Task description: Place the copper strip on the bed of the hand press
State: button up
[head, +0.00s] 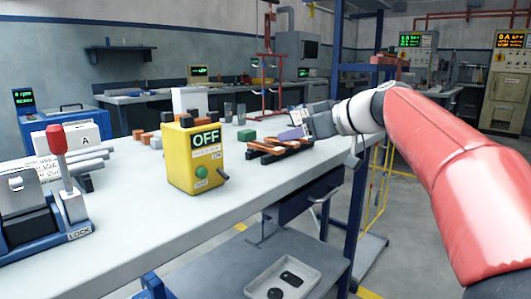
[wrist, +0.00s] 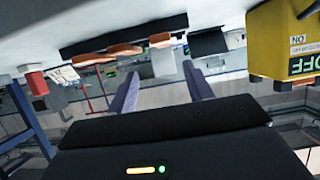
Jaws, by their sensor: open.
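Copper-coloured strips (head: 272,145) lie on a low black rack (head: 292,151) on the bench; they also show in the wrist view (wrist: 115,51), which looks upside down. I cannot tell which one is the task's strip. My gripper (head: 308,122) is just behind and right of the rack. Its two purple-grey fingers (wrist: 162,88) are apart with nothing held between them. A blue device with a red-knobbed lever and a LOCK label (head: 80,234) stands at the near left of the bench; it may be the hand press. Its bed is not clearly visible.
A yellow OFF box (head: 194,158) stands between the lever device and the rack, and shows in the wrist view (wrist: 268,42). Bare bench top (head: 135,215) lies in front of the box.

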aim_at(265, 145)
jog(key=x, duration=0.5)
jog(key=p+x, duration=0.1)
jog(key=x, duration=0.1)
jog(key=shift+s+a+f, duration=0.2)
jog(key=shift+a+f, duration=0.05)
jog(key=shift+f, duration=0.1)
grip_shut()
